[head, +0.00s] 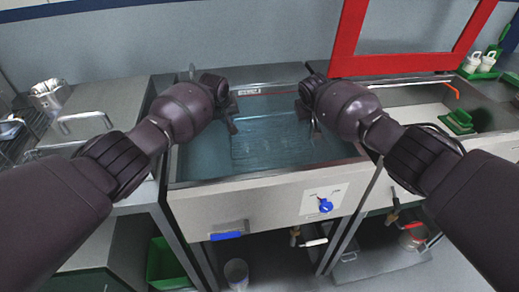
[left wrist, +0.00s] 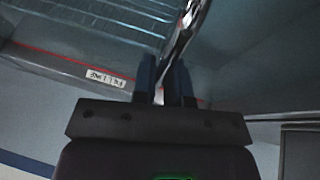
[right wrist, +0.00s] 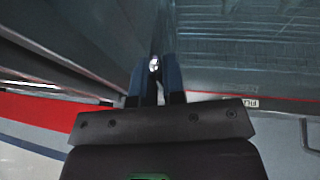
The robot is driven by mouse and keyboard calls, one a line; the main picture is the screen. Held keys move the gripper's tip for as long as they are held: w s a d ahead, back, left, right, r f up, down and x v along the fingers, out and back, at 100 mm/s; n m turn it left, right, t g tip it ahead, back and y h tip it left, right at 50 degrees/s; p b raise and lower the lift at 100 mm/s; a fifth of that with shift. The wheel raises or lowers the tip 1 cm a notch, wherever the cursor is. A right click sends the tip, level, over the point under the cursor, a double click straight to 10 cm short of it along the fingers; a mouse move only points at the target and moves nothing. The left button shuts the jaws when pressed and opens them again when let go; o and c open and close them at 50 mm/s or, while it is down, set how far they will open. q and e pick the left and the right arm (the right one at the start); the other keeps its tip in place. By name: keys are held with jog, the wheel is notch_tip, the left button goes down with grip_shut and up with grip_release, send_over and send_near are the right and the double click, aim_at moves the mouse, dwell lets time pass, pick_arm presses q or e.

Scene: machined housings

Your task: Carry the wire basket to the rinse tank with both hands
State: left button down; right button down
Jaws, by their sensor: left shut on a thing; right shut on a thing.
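The rinse tank (head: 250,207) is a steel basin of bluish water in the middle of the head view. The wire basket (head: 271,148) shows faintly as a grid of thin wires inside the tank's outline; I cannot tell whether it touches the bottom. My left gripper (head: 232,118) is shut on the basket's left side; the left wrist view shows a shiny metal bar (left wrist: 180,42) between its fingers. My right gripper (head: 314,126) is shut on the right side; its wrist view shows a bright rod end (right wrist: 154,64) between the fingers. The basket's grips are mostly hidden in the head view.
A red frame (head: 347,40) stands behind the tank at the right. A second basin with a green item (head: 459,121) lies to the right. A steel counter with a metal cup (head: 48,95) is at the left. A blue valve knob (head: 325,205) is on the front panel.

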pick_arm(q)
jog(key=shift+d, duration=0.2)
pick_arm(e)
jog(key=shift+a+f, duration=0.2)
jog(key=shift+f, duration=0.05)
pick_arm(q)
jog(key=c, duration=1.1)
grip_release()
jog(key=shift+a, duration=0.1)
jog(key=shift+c, duration=0.2)
pick_arm(e)
jog(key=c, duration=1.2)
grip_release()
pick_arm(q)
jog(key=shift+f, duration=0.1)
pick_arm(e)
jog(key=shift+d+r, duration=0.1)
pick_arm(q)
jog(key=shift+a, duration=0.1)
jog(key=v, duration=1.2)
pick_arm(e)
jog(key=v, duration=1.2)
pick_arm(q)
jog(key=shift+s+f, duration=0.1)
pick_arm(e)
jog(key=shift+s, duration=0.1)
